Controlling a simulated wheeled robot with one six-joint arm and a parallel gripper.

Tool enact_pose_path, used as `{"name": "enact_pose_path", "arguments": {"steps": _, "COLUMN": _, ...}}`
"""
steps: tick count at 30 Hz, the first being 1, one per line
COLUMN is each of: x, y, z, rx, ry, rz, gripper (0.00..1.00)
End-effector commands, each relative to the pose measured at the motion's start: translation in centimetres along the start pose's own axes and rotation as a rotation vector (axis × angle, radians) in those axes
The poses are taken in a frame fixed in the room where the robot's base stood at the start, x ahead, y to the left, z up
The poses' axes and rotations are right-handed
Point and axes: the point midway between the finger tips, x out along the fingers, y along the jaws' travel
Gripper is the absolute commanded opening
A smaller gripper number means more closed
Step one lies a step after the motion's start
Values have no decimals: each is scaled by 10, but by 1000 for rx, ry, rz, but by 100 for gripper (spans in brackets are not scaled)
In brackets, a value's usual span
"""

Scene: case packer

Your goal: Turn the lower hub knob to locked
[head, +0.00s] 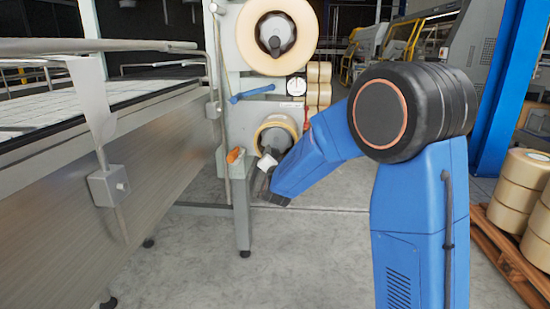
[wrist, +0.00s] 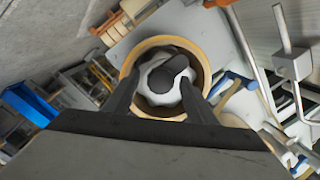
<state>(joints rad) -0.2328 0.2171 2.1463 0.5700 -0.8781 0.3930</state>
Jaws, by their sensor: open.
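The lower hub knob (wrist: 166,74) is dark and sits on a pale lobed hub (wrist: 150,75) inside a tan tape roll (wrist: 205,68). In the wrist view it lies between the fingertips of my gripper (wrist: 160,83). The fingers are dark and spread apart, one on each side of the hub; I cannot tell whether they touch it. In the head view the lower tape roll (head: 263,128) is on the machine's upright panel, and my gripper (head: 262,174) is just below it, with its fingers hard to make out. My arm partly hides the roll there.
A larger upper tape roll (head: 258,14) with its own dark hub is above. A blue handle (head: 252,92) and an orange part (head: 235,155) are nearby on the machine. A conveyor (head: 150,150) stands at left, stacked rolls (head: 523,178) on a pallet at right. The floor between is clear.

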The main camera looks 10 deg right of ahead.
Motion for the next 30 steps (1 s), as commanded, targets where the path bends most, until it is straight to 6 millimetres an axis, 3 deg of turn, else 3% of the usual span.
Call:
{"name": "enact_pose_path", "arguments": {"steps": 7, "x": 0, "y": 0, "z": 0, "rx": 0, "ry": 0, "rz": 0, "gripper": 49}}
{"name": "enact_pose_path", "arguments": {"steps": 12, "x": 0, "y": 0, "z": 0, "rx": 0, "ry": 0, "rz": 0, "gripper": 10}}
{"name": "enact_pose_path", "arguments": {"steps": 23, "x": 0, "y": 0, "z": 0, "rx": -41, "ry": -3, "rz": 4, "gripper": 10}}
{"name": "enact_pose_path", "arguments": {"steps": 30, "x": 0, "y": 0, "z": -1, "rx": -182, "ry": -14, "rz": 16, "gripper": 10}}
